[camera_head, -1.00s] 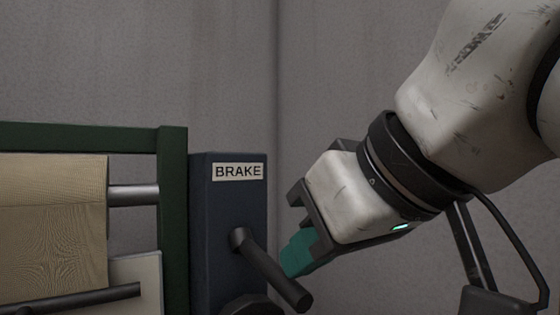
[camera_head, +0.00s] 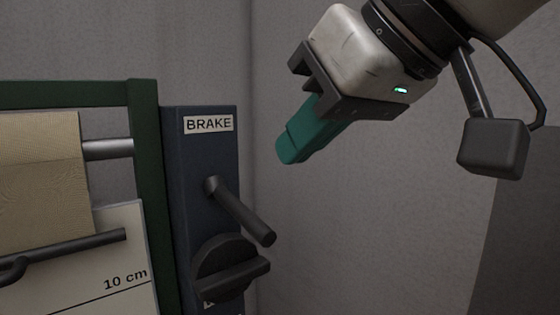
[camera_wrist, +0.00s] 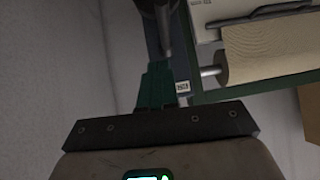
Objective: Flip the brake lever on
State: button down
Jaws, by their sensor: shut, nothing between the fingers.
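The brake lever (camera_head: 241,211) is a dark grey rod on a dark blue post (camera_head: 200,150) under a white label reading BRAKE (camera_head: 208,124). In the head view it slants down to the right from its pivot. My gripper (camera_head: 288,156) has green fingers, shut and empty. It is above and to the right of the lever's end, apart from it in the picture. In the wrist view the green fingers (camera_wrist: 156,85) point toward the post, and a dark rod shows beyond them, partly cut off by the top edge.
A black knob (camera_head: 230,268) sits on the post below the lever. To the left are a green frame (camera_head: 146,190), a tan fabric roll (camera_head: 40,180) and a white board marked 10 cm (camera_head: 120,250). The space right of the post is free up to the grey wall.

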jog(key=v, duration=0.6)
jog(key=shift+r, duration=0.2)
jog(key=shift+s, duration=0.1)
